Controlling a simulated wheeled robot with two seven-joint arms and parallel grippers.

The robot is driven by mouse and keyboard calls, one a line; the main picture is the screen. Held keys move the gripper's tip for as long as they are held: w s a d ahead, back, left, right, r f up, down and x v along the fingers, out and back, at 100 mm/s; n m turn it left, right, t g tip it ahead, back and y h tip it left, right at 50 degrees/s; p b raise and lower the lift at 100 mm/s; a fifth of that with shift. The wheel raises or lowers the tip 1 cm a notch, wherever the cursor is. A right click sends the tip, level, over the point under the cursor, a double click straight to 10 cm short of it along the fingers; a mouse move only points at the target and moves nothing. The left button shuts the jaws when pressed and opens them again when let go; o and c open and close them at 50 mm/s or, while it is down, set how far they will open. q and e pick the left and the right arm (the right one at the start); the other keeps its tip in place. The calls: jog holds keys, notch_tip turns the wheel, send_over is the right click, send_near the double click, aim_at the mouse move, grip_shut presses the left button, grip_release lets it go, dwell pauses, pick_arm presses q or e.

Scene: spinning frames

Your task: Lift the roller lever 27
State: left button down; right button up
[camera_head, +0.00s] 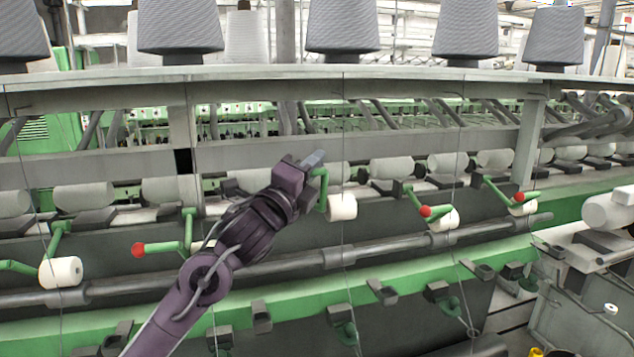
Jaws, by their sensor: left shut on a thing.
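My left gripper (314,165) is in the middle of the view, at the end of my purple arm coming up from the bottom left. It is shut on a green roller lever (323,190) with a white roller (342,207) at its lower right. The fingers and wrist hide the lever's handle end, so no red knob shows on it. I cannot read a number on the lever. My right gripper is not in view.
Other green levers with red knobs stand at the left (138,250) and right (425,211). A long grey bar (390,247) runs below the rollers, with a green rail (400,290) under it. Large grey cones (341,25) stand on the shelf above.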

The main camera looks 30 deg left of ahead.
pick_arm(q)
jog(key=shift+w+a+r, duration=1.1)
jog(key=shift+a, duration=0.15)
jog(key=c, duration=1.8)
grip_release()
jog(key=shift+f, duration=0.1)
jog(key=shift+o, duration=0.4)
jog(key=shift+w+a, duration=0.15)
jog(key=shift+a, duration=0.05)
jog(key=shift+d, duration=0.1)
